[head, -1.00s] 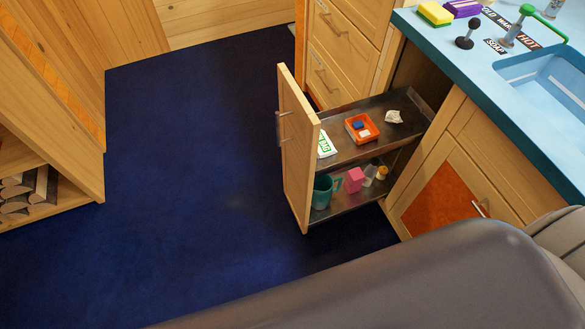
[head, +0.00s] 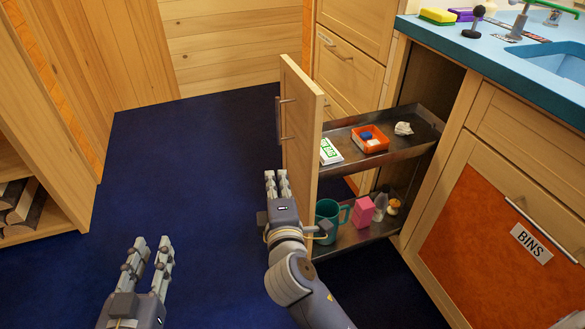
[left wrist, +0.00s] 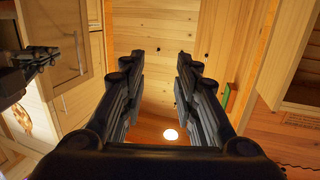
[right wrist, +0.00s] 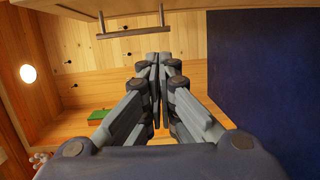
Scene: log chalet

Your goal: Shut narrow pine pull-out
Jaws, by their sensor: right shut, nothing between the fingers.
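The narrow pine pull-out (head: 301,150) stands well open from the cabinet run in the head view. Its tall pine front with a bar handle (head: 279,121) faces left. Its two dark metal shelves show behind the front. My right gripper (head: 276,176) is shut and empty, in front of the pull-out's front and low in the picture; contact cannot be told. Its closed fingers also show in the right wrist view (right wrist: 160,60), below a bar handle (right wrist: 130,33). My left gripper (head: 152,245) is open and empty over the blue floor, further left; its parted fingers show in the left wrist view (left wrist: 160,62).
The upper shelf holds an orange tray (head: 370,138), a white-green packet (head: 330,152) and a crumpled white item (head: 403,128). The lower shelf holds a teal mug (head: 328,215) and a pink block (head: 363,211). A bins door (head: 480,230) is at right. Blue floor (head: 190,160) is clear at left.

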